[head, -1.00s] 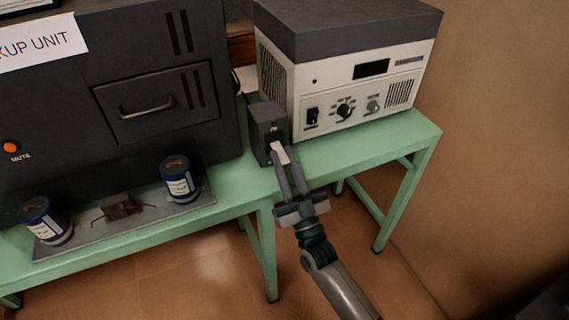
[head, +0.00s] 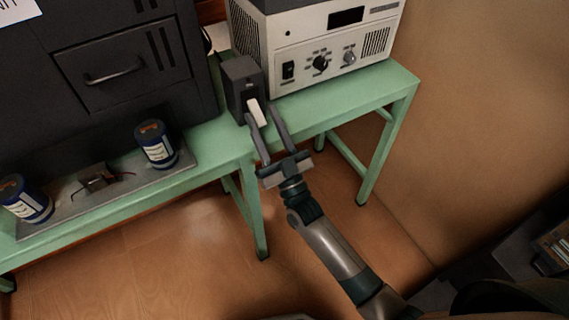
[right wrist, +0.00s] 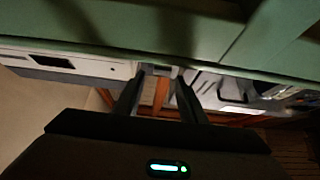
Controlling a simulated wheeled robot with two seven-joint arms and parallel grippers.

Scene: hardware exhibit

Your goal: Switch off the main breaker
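The breaker is a small dark box (head: 243,88) on the green table, beside the white-and-grey unit. Its pale lever (head: 257,113) sticks out low on the front, toward me and downward. My right gripper (head: 260,112) is at the lever in the head view. Its two fingers are spread, one on each side of the lever's end; I cannot tell whether either touches it. The right wrist view also shows the right gripper (right wrist: 159,76) with a clear gap between its fingers and a small grey piece beyond the tips. My left gripper is in neither view.
The green table (head: 215,140) carries a large black cabinet (head: 110,70) at left and the white-and-grey unit (head: 315,45) at right. Blue cans (head: 155,144) stand on a grey tray at the front left. Open floor lies before the table.

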